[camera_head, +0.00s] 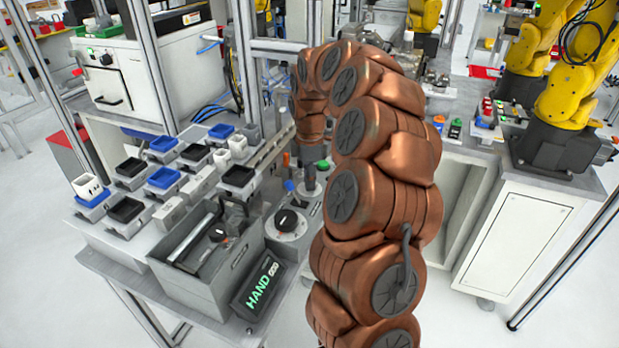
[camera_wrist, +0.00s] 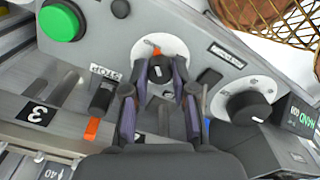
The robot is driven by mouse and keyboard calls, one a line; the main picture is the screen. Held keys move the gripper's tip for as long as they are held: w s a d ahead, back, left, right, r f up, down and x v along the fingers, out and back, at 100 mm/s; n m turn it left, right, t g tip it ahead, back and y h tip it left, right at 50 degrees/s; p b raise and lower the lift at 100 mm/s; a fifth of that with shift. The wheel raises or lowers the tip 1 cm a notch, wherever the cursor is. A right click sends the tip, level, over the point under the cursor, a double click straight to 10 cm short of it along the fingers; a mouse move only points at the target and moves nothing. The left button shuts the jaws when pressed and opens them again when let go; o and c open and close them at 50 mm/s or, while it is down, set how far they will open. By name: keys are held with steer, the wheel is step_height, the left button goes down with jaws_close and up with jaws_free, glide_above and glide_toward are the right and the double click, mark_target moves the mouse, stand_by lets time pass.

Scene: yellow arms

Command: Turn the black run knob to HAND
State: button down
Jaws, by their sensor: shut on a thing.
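A black knob (camera_wrist: 158,66) with a small white mark sits on a round white dial (camera_wrist: 142,47) on a grey panel, with an orange mark at the dial's far edge. My gripper (camera_wrist: 160,76) is closed with one finger on each side of this knob. In the head view my gripper (camera_head: 308,178) is low over the panel, and the knob there is mostly hidden. A second black knob (camera_wrist: 248,106) on its own white dial is to the right; it also shows in the head view (camera_head: 286,220). A display (camera_head: 262,287) reads HAND in green.
A green button (camera_wrist: 61,20) is at the wrist view's upper left. A black lever-like part (camera_wrist: 102,97) with an orange end stands close to my left finger. A grey open box (camera_head: 205,270) stands at the panel's front; several small trays lie to the left.

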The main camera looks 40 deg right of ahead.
steer(key=shift+n, duration=0.4)
steer(key=c, duration=0.9)
jaws_free()
steer(key=shift+c, duration=0.2)
step_height(320, 180, up, 12)
stand_by(0.5)
